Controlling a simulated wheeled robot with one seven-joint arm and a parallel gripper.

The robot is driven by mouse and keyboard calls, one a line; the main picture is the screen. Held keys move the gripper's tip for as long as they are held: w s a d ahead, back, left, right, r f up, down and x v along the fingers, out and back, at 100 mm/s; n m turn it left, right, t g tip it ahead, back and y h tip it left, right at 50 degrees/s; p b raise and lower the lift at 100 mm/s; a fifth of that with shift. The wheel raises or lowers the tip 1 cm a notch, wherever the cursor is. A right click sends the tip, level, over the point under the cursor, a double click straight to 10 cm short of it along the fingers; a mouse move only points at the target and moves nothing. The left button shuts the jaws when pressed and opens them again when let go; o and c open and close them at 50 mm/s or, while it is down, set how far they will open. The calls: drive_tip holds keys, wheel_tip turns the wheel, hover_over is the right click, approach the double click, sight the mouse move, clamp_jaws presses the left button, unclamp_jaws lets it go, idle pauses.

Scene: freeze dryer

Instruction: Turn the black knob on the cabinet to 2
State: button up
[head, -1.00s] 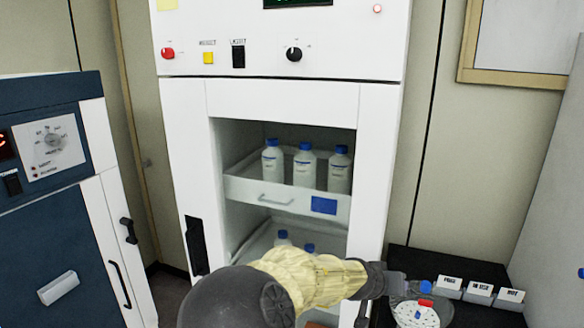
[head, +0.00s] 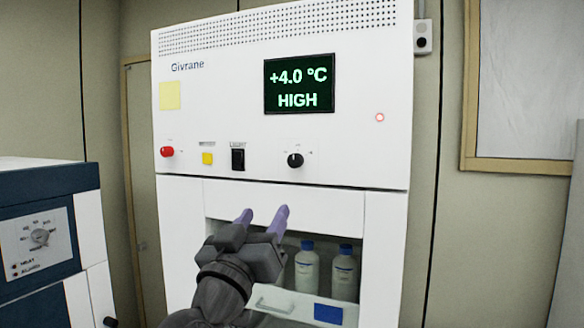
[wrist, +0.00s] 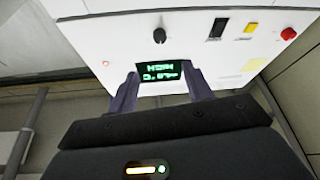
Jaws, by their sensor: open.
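The black knob (head: 295,160) is a round dial with a white mark, on the white front panel of the cabinet (head: 340,155), right of the black switch. Its scale marks are too small to read. It also shows in the wrist view (wrist: 139,39), near the top centre-left. My gripper (head: 266,215) is open and empty, with two purple fingers pointing up, below and left of the knob in the head view. In the wrist view its fingers (wrist: 158,90) stand on either side of the display, and the knob is not between them.
The panel also bears a red knob (head: 167,152), a yellow button (head: 207,159), a black rocker switch (head: 238,159) and a display (head: 299,83) reading +4.0 °C HIGH. Below is an open bay with white bottles (head: 307,268). A blue unit (head: 40,285) stands at left.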

sight(294, 166)
drive_tip(key=shift+w+r, duration=0.1)
drive_tip(key=shift+w, duration=0.05)
drive_tip(key=p+x, duration=0.9)
drive_tip(key=x, duration=0.7)
drive_tip(key=shift+w+d+r, duration=0.1)
drive_tip(key=shift+w+r, duration=0.05)
drive_tip(key=shift+r, duration=0.05)
drive_tip(key=shift+w+d, duration=0.1)
drive_tip(key=shift+w, duration=0.35)
drive_tip(key=c, duration=1)
